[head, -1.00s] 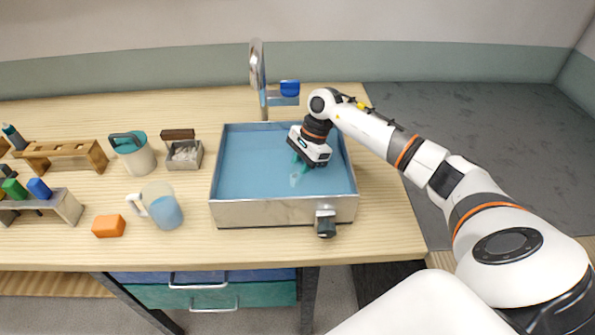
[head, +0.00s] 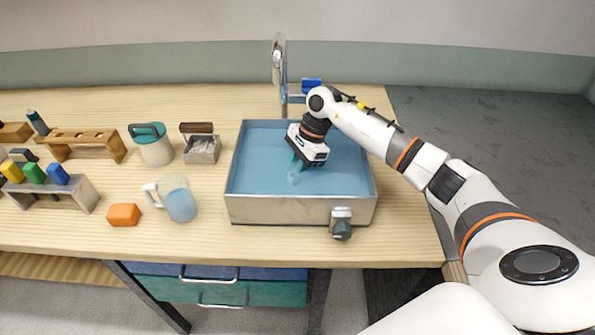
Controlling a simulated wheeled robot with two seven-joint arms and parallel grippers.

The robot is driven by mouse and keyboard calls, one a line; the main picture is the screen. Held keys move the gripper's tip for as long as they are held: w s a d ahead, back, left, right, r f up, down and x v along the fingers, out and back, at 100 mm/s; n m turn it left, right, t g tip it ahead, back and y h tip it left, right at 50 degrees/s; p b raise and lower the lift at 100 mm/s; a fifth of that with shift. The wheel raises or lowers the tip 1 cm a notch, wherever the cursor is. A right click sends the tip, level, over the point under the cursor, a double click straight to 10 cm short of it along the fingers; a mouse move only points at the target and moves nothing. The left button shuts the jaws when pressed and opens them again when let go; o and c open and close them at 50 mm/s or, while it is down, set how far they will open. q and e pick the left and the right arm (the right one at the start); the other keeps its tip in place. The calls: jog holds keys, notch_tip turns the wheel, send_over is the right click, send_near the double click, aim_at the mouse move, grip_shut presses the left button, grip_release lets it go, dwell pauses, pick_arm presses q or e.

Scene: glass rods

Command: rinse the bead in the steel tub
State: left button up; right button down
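The steel tub (head: 285,211) stands on the wooden bench and holds blue water. My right gripper (head: 296,168) points down into the middle of the tub, with its teal fingers at or under the water. A pale, blurred greenish shape shows in the water just below the fingertips. I cannot tell whether it is the bead or the fingers seen through the water. The finger gap is too small to read. I cannot make out the bead clearly anywhere. My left gripper is not in view.
A tap (head: 280,75) stands behind the tub, and a dark valve (head: 341,229) sticks out of its front. To the left are a measuring jug (head: 181,203), an orange block (head: 124,215), a teal-lidded pot (head: 155,150), a small metal box (head: 202,150) and wooden racks (head: 82,138).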

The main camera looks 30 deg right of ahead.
jog(key=shift+s+d+b, duration=0.15)
jog(key=shift+s+d, duration=0.25)
jog(key=shift+d, duration=0.3)
jog(key=shift+s+d+b, duration=0.15)
jog(key=shift+s+d, duration=0.3)
jog(key=shift+d, duration=0.2)
jog(key=shift+s+d+b, duration=0.15)
jog(key=shift+s+d, duration=0.25)
jog(key=shift+d, duration=0.3)
jog(key=shift+w+a+b, duration=0.2)
jog(key=shift+w+a, duration=0.25)
jog(key=shift+a, duration=0.25)
jog(key=shift+w+a+b, duration=0.2)
jog(key=shift+w+a, duration=0.2)
jog(key=shift+a, duration=0.35)
jog(key=shift+w+a+b, duration=0.2)
jog(key=shift+w+a, duration=0.25)
jog(key=shift+a, duration=0.25)
jog(key=shift+s+d+b, duration=0.15)
jog(key=shift+s+d, duration=0.3)
jog(key=shift+d, duration=0.25)
jog(key=shift+s+d+b, duration=0.15)
jog(key=shift+s+d, duration=0.3)
jog(key=shift+d, duration=0.3)
jog(key=shift+s+d+b, duration=0.15)
jog(key=shift+s+d, duration=0.3)
jog(key=shift+d, duration=0.25)
notch_tip(320, 180, up, 11)
jog(key=p, duration=0.6)
